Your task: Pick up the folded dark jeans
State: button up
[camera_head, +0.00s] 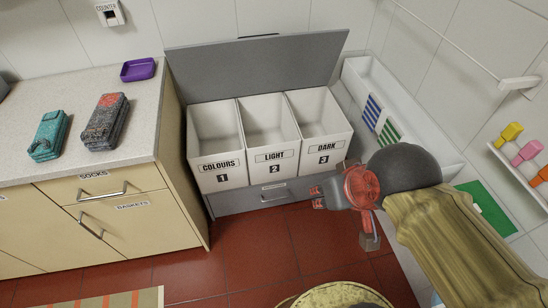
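A folded dark grey cloth bundle (105,122) with a red patch at its far end lies on the pale counter at the left. It looks like the folded dark jeans, though the weave is too small to be sure. My gripper (316,197) is far to the right of it, in front of the bin marked DARK and over the floor side. Its small grey fingers point left, and nothing shows between them. The gap between the fingers is too small to judge. My arm comes in from the lower right.
A teal folded bundle (48,136) lies left of the dark one, and a purple tray (138,69) sits behind. Three white bins, COLOURS (217,146), LIGHT (269,140) and DARK (319,131), stand between counter and basin (365,75). The counter's front (70,173) is clear.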

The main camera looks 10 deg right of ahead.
aim_at(102, 132)
jog(key=u, duration=1.25)
jog(key=i+l+u, duration=0.1)
jog(key=i, duration=0.4)
jog(key=i+l, duration=0.25)
jog(key=i, duration=0.3)
jog(key=i+l+u, duration=0.15)
jog(key=i, duration=0.35)
